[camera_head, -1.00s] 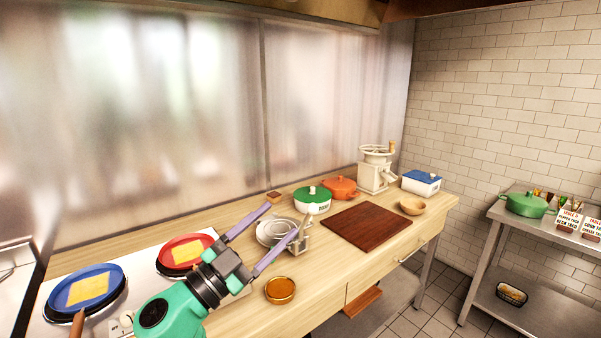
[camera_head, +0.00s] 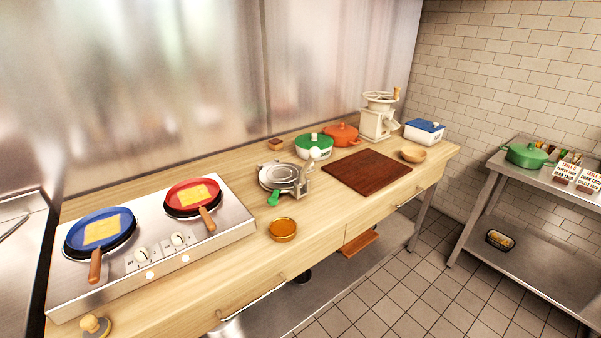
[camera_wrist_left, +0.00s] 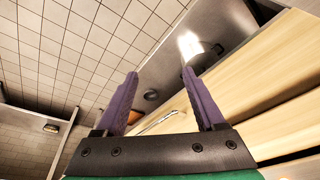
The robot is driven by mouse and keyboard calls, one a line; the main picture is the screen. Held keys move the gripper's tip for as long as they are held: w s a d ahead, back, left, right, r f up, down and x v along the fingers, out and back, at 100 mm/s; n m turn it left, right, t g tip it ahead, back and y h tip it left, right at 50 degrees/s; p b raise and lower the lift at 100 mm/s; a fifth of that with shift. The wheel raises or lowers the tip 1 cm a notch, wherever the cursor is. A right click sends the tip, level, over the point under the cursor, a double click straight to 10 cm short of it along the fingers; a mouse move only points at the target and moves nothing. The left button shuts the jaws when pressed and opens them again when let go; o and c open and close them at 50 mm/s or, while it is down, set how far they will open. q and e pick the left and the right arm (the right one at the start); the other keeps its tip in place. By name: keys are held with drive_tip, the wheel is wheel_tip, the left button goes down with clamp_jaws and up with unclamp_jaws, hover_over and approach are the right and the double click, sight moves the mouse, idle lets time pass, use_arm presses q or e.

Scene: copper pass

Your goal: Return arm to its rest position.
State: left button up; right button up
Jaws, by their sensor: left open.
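My left gripper (camera_wrist_left: 158,95) shows in the left wrist view with its two purple fingers spread apart and nothing between them. It hangs in front of the counter's drawer side, with the tiled floor beside it. Neither of my arms shows in the head view now. My right gripper is not in view.
The wooden counter (camera_head: 336,215) holds a burner unit (camera_head: 150,222) with a blue pan (camera_head: 74,240) and a red pan (camera_head: 180,207). A metal press (camera_head: 301,183), an orange bowl (camera_head: 283,229), a cutting board (camera_head: 367,172) and pots stand further right. A steel shelf (camera_head: 520,235) stands at right.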

use_arm(q)
wheel_tip(320, 180, down, 13)
drive_tip(key=s, duration=0.1)
drive_tip(key=s+a+f+g+b, duration=0.1)
drive_tip(key=s+a+f+g, duration=0.1)
drive_tip(key=s+f, duration=1.6)
drive_tip(key=shift+s+a+f, duration=0.4)
drive_tip(key=shift+a+f, duration=0.2)
drive_tip(key=shift+f, duration=0.2)
